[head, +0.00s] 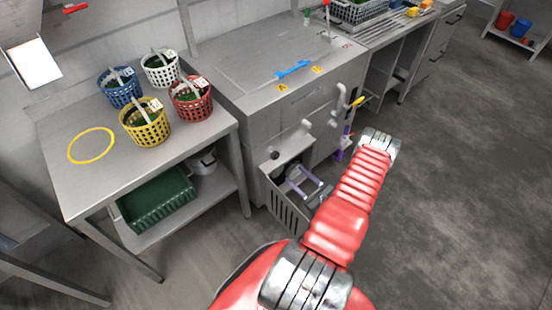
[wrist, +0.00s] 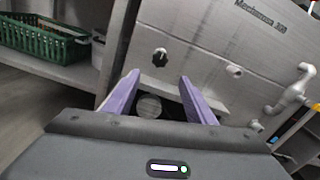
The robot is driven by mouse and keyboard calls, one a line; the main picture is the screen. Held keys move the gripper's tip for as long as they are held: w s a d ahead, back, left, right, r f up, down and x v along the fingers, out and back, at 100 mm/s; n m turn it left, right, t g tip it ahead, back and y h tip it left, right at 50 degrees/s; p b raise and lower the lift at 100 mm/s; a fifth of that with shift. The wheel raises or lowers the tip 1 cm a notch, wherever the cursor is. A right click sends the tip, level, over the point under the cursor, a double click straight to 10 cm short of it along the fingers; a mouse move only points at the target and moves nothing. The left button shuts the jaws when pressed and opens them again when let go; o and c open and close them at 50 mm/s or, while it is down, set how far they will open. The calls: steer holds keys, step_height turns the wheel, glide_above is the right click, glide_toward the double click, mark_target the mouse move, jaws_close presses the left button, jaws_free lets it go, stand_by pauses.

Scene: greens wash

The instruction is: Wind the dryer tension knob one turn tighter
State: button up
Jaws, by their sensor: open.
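A small black lobed knob (wrist: 160,57) sits on the metal front panel of the wash unit (wrist: 215,45), just beyond my fingertips in the wrist view. A small dark knob (head: 275,155) shows on the same front in the head view, left of the white pipes. My gripper (wrist: 159,78) is open, its two purple fingers spread and pointing toward the panel with nothing between their tips. In the head view my gripper (head: 298,182) is low before the unit, beside a slotted metal box (head: 287,214). The fingers appear apart from the knob.
White pipes (head: 335,112) stick out of the front to the right. A light round knob (wrist: 234,71) is right of the black one. A grey disc (wrist: 148,106) lies low between the fingers. A table with baskets (head: 220,128) stands left; open floor (head: 460,190) lies right.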

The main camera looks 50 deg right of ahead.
mark_target(277, 158)
steer(key=shift+w, duration=0.15)
steer(key=w, duration=0.4)
steer(key=w+d, duration=0.1)
steer(key=w, duration=0.8)
steer(key=shift+w+d, duration=0.25)
